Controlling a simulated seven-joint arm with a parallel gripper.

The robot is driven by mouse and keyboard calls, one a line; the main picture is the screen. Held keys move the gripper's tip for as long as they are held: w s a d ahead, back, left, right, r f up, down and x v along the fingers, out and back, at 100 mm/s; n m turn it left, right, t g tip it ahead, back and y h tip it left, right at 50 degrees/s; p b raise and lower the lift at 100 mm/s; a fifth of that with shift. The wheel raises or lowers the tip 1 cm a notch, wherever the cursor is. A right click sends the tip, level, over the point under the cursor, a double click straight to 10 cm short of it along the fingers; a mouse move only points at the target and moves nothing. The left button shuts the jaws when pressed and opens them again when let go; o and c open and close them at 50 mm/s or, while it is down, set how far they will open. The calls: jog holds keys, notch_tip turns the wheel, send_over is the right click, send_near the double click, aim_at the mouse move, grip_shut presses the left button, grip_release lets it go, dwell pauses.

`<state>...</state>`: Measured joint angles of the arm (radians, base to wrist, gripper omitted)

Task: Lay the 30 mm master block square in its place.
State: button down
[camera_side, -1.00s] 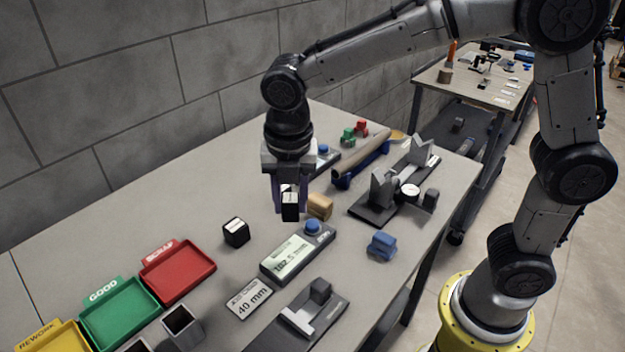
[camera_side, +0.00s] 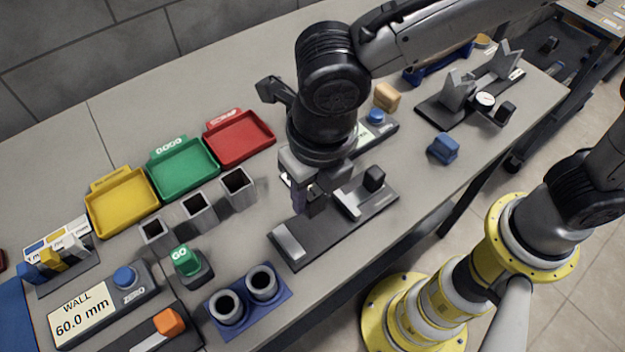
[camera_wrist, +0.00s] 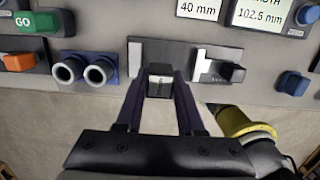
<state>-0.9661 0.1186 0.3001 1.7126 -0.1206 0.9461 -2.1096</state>
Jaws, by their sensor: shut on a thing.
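The master block (camera_side: 316,202) is a small dark block, with a pale label on its top in the wrist view (camera_wrist: 160,83). My gripper (camera_side: 307,200) is shut on it, with one finger on each side. It hangs over the long dark fixture plate (camera_side: 350,222), between the light grey bar (camera_side: 289,240) at the near-left end and the pale slide piece (camera_side: 348,203) with a black knob (camera_side: 374,178). The wrist view shows the fingers (camera_wrist: 160,92) around the block at the plate's front edge. I cannot tell whether the block touches the plate.
Square grey tubes (camera_side: 238,187) and a green GO gauge (camera_side: 186,262) stand to the left. Two round rings on a blue base (camera_side: 245,303) are in front. Red (camera_side: 240,137), green (camera_side: 183,170) and yellow (camera_side: 122,201) trays lie behind.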

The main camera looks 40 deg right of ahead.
send_over(310, 229)
jog(key=shift+s+f, duration=0.2)
jog(key=shift+f, duration=2.35)
jog(key=shift+f, duration=1.4)
dwell(0.3)
jog(key=shift+c, duration=2.2)
grip_release()
jog(key=r, duration=0.4)
jog(key=s+r, duration=0.1)
jog(key=r, duration=0.8)
jog(key=shift+s+d+r, duration=0.1)
jog(key=shift+s+r, duration=0.2)
jog(key=shift+r, duration=0.1)
